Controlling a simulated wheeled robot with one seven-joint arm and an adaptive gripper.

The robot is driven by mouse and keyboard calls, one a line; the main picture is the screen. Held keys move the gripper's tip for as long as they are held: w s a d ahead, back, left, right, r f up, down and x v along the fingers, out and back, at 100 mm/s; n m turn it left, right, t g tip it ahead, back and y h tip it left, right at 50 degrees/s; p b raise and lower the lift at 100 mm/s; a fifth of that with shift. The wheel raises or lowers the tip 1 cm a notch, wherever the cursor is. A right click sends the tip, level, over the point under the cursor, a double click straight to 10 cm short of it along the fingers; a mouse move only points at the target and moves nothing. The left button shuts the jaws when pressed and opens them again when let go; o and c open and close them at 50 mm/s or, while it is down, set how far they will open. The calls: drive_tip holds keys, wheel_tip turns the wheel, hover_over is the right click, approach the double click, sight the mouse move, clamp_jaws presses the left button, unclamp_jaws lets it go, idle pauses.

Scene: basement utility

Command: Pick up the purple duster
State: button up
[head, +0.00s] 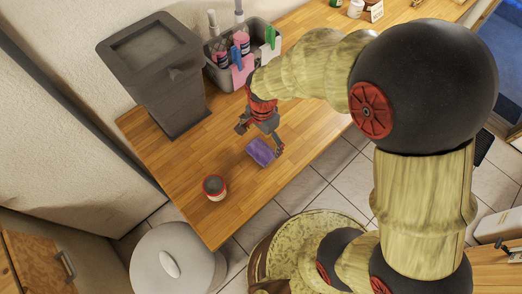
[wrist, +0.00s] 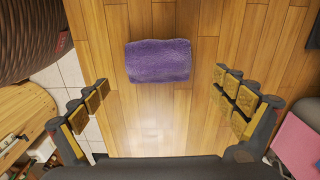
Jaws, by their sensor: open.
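The purple duster (head: 261,152) lies on the wooden counter near its front edge. In the wrist view the duster (wrist: 158,61) is a fuzzy purple block, lying flat and ahead of the fingers. My gripper (head: 261,140) is open and empty above the counter, close to the duster. In the wrist view my gripper's fingers (wrist: 166,100) are spread wide on either side, with bare wood between them. They do not appear to touch the duster.
A dark grey bin (head: 160,75) and a grey caddy (head: 228,74) with bottles stand along the wall. A red-rimmed can (head: 214,187) sits on the counter (head: 200,150) left of the duster. A round white-lidded bin (head: 172,262) stands on the floor. Wood around the duster is clear.

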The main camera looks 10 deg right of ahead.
sight(262, 146)
drive_tip(key=f, duration=0.4)
drive_tip(key=shift+s+a+f+b, duration=0.1)
drive_tip(key=shift+s+f+b, duration=0.1)
drive_tip(key=shift+f+b, duration=0.2)
drive_tip(key=shift+c, duration=0.7)
drive_tip(key=c, duration=1.1)
